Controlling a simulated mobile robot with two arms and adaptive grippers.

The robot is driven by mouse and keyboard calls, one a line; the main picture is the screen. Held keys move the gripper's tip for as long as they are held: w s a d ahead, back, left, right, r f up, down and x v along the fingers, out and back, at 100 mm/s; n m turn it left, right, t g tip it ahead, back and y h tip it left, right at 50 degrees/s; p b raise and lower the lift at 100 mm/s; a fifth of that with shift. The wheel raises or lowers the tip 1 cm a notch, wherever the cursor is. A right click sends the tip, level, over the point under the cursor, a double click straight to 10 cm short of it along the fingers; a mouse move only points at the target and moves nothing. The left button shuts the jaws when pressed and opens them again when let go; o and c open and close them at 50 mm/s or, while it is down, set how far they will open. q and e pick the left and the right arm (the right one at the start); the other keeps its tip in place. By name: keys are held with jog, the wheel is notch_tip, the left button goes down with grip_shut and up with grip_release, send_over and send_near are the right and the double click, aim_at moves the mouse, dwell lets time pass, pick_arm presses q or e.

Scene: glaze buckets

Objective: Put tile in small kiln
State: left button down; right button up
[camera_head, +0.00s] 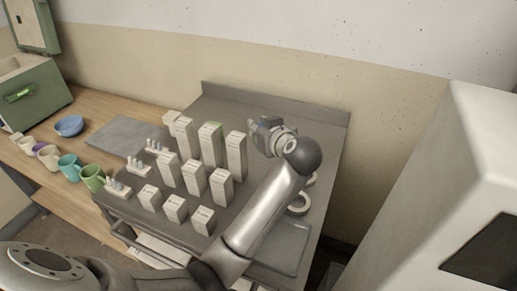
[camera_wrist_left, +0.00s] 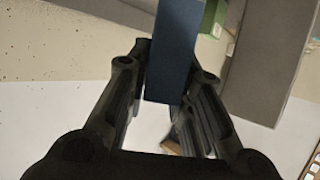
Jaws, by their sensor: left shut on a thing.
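My left gripper (camera_head: 262,130) is over the back right of the grey table, beside the tall white boxes. In the left wrist view its fingers (camera_wrist_left: 170,95) are closed on a flat blue tile (camera_wrist_left: 172,50), which sticks out beyond the fingertips. In the head view the tile is mostly hidden by the gripper. A green box-shaped kiln (camera_head: 38,105) stands at the far left on the wooden bench, with its lid (camera_head: 32,25) raised. I cannot see the inside floor of the kiln. My right gripper is not in view.
Several white boxes (camera_head: 195,178) stand in rows on the grey table (camera_head: 222,100). Several cups (camera_head: 70,165) and a blue bowl (camera_head: 69,126) stand on the wooden bench (camera_head: 95,105). A grey slab (camera_head: 125,135) lies between. A large white cabinet (camera_head: 440,190) is at the right.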

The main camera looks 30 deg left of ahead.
pick_arm(q)
notch_tip(320, 180, down, 8)
jog(key=shift+r, duration=0.25)
jog(key=c, duration=1.7)
grip_release()
jog(key=shift+f, duration=0.15)
jog(key=shift+o, duration=0.8)
